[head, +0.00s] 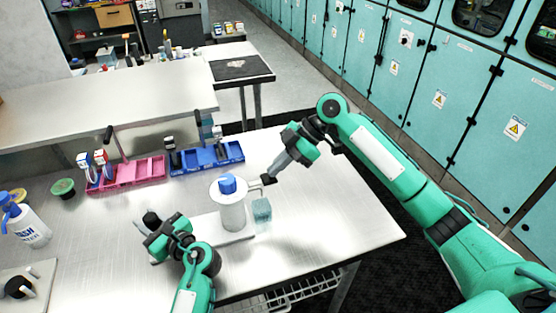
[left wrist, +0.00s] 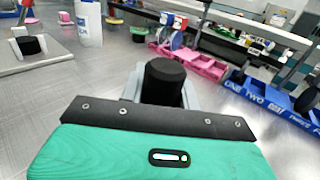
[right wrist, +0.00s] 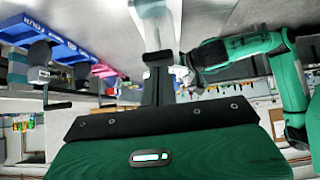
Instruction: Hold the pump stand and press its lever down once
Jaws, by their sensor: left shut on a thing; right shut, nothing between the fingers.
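The pump stand's white cylinder (head: 231,212) stands upright with a blue cap (head: 228,184) on a pale base plate (head: 238,239). A thin dark lever or spout (head: 254,190) sticks out at its right. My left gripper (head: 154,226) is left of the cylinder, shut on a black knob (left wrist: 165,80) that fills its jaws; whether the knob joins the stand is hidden. My right gripper (head: 268,180) is shut and empty, its tip close by the lever's outer end; contact cannot be told. In the right wrist view its fingers (right wrist: 158,62) point towards a pale upright part.
A clear bluish block or cup (head: 262,210) stands right of the cylinder. Pink (head: 138,173) and blue (head: 207,158) bins are behind. A white bottle (head: 28,225) and another plate with a black knob (head: 18,286) are at left. The table's right part is clear.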

